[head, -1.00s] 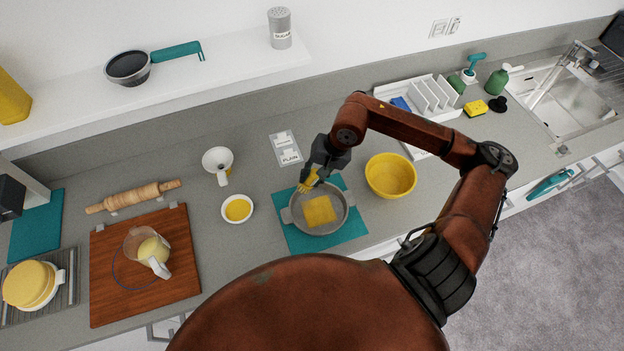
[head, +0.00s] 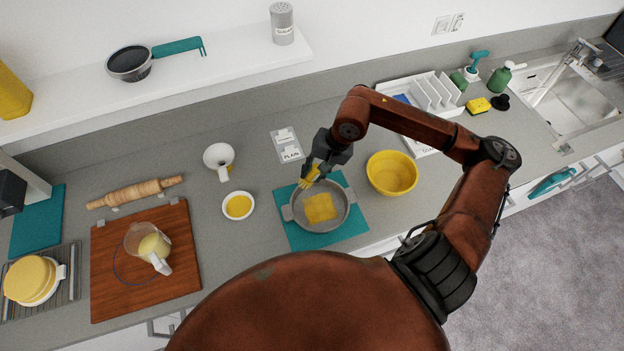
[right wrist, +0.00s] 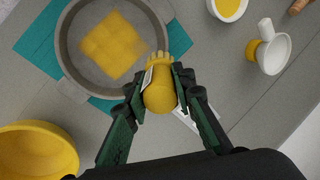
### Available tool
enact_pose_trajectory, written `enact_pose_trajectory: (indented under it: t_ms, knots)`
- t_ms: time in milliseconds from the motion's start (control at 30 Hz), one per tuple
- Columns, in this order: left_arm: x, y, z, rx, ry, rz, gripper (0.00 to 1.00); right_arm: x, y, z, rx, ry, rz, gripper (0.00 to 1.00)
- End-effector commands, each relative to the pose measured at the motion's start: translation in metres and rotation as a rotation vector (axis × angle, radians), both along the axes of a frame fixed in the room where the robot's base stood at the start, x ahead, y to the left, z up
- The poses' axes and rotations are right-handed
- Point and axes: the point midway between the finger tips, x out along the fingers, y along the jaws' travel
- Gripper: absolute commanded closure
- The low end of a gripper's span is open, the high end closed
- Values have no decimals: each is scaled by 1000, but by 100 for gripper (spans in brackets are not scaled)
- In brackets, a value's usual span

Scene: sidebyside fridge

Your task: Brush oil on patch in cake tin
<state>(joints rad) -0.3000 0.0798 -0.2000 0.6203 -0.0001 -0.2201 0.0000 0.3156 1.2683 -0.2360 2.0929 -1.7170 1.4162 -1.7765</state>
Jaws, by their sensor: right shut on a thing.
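The grey cake tin (head: 344,212) stands on a teal mat (head: 296,238). A yellow square patch (head: 320,207) lies on its floor, and also shows in the right wrist view (right wrist: 112,46). My right gripper (head: 314,174) is shut on a yellow brush (right wrist: 159,94) at the tin's back rim. The brush's bristle end (right wrist: 158,58) points toward the tin's rim, beside the patch and apart from it in the picture. A small white bowl of yellow oil (head: 238,206) stands left of the tin. My left gripper is not in view.
A yellow bowl (head: 392,173) stands close right of the tin. A white funnel-like cup (head: 219,158) and label cards (head: 287,145) lie behind. A wooden board (head: 185,268) with a jug (head: 150,246) is at left. Bare counter lies between oil bowl and board.

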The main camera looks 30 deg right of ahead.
Motion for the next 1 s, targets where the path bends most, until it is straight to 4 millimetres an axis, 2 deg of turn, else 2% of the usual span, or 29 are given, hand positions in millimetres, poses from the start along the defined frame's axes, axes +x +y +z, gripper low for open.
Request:
enact_pose_trajectory:
  t_ms: [233,567,667,867,1000]
  knots:
    - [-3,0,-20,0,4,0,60,1,1,-17,-1,1,0,100]
    - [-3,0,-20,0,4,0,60,1,2,-16,-1,0,7,100]
    - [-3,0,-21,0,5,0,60,3,12,-19,0,2,83,100]
    - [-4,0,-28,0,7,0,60,3,54,-28,-1,4,431,100]
    - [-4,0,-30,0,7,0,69,0,75,-32,-1,1,623,100]
